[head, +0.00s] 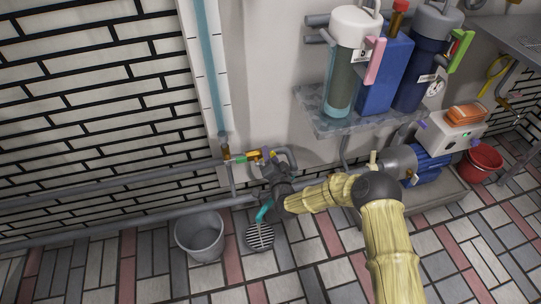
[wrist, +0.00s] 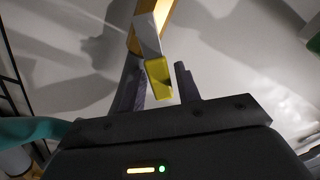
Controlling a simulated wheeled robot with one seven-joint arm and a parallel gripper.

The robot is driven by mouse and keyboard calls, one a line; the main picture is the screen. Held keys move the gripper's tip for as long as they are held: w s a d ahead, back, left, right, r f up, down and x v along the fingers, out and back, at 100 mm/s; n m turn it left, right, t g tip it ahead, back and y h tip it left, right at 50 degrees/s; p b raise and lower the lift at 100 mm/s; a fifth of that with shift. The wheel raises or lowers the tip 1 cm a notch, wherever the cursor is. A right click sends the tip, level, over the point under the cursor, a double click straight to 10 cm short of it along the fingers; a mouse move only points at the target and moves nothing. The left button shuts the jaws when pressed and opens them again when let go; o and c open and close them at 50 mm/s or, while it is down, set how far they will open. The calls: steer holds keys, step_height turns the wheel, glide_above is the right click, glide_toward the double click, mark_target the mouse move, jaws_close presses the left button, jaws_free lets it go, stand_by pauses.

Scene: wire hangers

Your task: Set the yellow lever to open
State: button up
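The yellow lever (head: 254,155) sits low on the wall, beside a brass fitting (head: 227,152) on the pipe. In the wrist view the yellow lever's end (wrist: 158,78) lies between the two dark fingers of my gripper (wrist: 160,85). A narrow gap shows on its right side; I cannot tell whether the left finger touches it. My gripper (head: 266,158) is open around the lever's end. In the head view my gripper partly hides the lever.
A grey bucket (head: 200,238) and a floor drain (head: 260,237) are below. A shelf (head: 310,101) with filter canisters hangs at upper right. A blue pump (head: 432,166) and a red bucket (head: 484,162) are right. Grey pipes (head: 130,184) run along the tiled wall.

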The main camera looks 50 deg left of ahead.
steer(key=shift+o, duration=0.5)
steer(key=p+v, duration=0.7)
steer(key=v, duration=1)
steer(key=shift+s, duration=0.15)
steer(key=shift+d, duration=0.15)
